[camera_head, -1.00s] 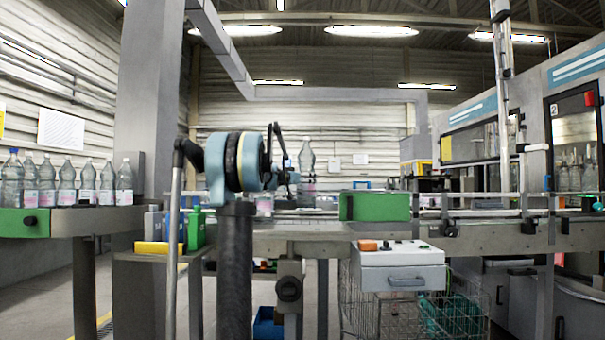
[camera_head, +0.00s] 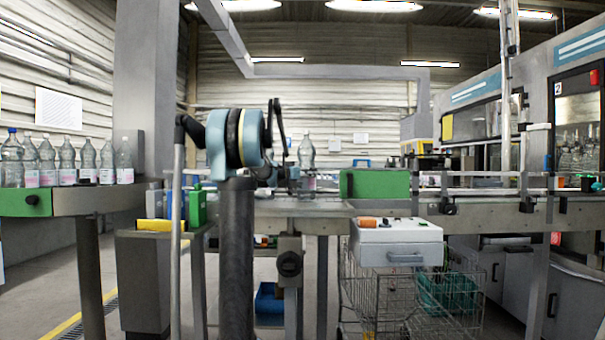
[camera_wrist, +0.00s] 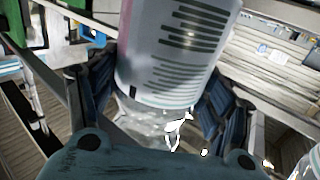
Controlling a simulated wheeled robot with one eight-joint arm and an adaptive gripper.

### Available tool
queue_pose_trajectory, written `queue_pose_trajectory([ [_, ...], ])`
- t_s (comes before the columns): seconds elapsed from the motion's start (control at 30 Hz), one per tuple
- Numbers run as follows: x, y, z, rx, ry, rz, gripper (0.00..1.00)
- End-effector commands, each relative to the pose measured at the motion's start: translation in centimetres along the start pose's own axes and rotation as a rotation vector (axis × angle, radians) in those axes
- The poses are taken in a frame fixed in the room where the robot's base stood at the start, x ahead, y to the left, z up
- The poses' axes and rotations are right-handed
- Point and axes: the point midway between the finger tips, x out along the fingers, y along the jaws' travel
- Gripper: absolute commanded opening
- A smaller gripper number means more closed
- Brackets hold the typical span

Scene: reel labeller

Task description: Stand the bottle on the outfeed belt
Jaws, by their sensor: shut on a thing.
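A clear bottle with a white and pink label (camera_head: 306,150) is upright in the head view, in front of the far wall. My gripper (camera_head: 288,178) is shut around it; my own arm hides part of the grip. In the wrist view the label (camera_wrist: 178,50) fills the upper middle, and the dark fingers of my gripper (camera_wrist: 155,100) press on both sides of the bottle. The bottle's base appears close above the middle conveyor (camera_head: 300,208); I cannot tell whether it touches. Which belt is the outfeed belt is not marked.
Several labelled bottles (camera_head: 67,162) stand in a row on a left belt with a green end plate (camera_head: 25,203). A green block (camera_head: 375,184) sits right of the held bottle. A control box (camera_head: 397,242), a wire cart (camera_head: 385,300) and a labelling machine (camera_head: 480,110) are to the right.

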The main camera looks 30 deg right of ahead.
Motion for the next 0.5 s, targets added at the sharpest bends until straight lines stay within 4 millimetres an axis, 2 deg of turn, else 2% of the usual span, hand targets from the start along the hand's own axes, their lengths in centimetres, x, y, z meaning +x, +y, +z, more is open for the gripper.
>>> queue_pose_trajectory([
  [0.27, 0.0, -0.03, 0.16, -0.001, 0.001, 0.0, 0.07],
  [0.3, 0.05, -0.08, 0.27, 0.0, 0.0, 0.0, 0.82],
  [0.37, 0.04, -0.09, 0.26, 0.0, 0.0, -0.001, 0.93],
  [0.5, -0.04, -0.19, 0.24, 0.0, 0.0, -0.002, 0.93],
])
